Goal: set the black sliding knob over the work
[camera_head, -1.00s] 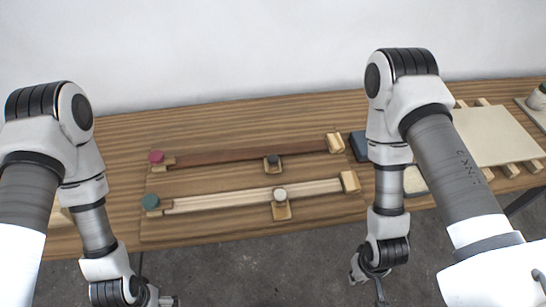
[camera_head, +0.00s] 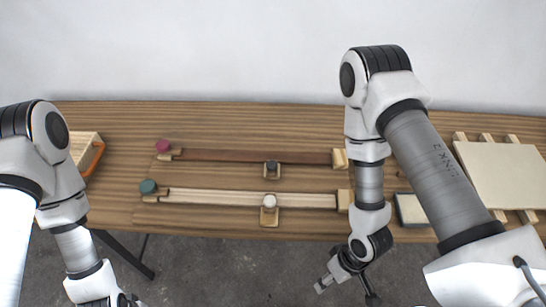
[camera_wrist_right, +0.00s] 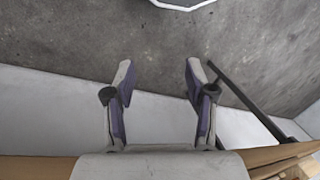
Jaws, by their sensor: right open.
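The black sliding knob (camera_head: 271,165) sits on a small wooden slide block at the front edge of the dark brown strip (camera_head: 240,156), right of that strip's middle. A white knob (camera_head: 269,201) sits on a like block at the pale strip (camera_head: 230,198) nearer me. My right gripper (camera_head: 345,286) is open and empty, off the table's front edge above the floor. Its two spread fingers also show in the right wrist view (camera_wrist_right: 158,88) with nothing between them. My left gripper (camera_head: 122,302) is at the bottom edge, mostly cut off, and its fingers cannot be made out.
A red knob (camera_head: 162,146) and a green knob (camera_head: 148,187) stand at the strips' left ends, wooden end blocks (camera_head: 340,158) at the right. A dark-edged pad (camera_head: 411,209) and a pale board on slats (camera_head: 500,172) lie right. An open wooden box (camera_head: 84,146) stands left.

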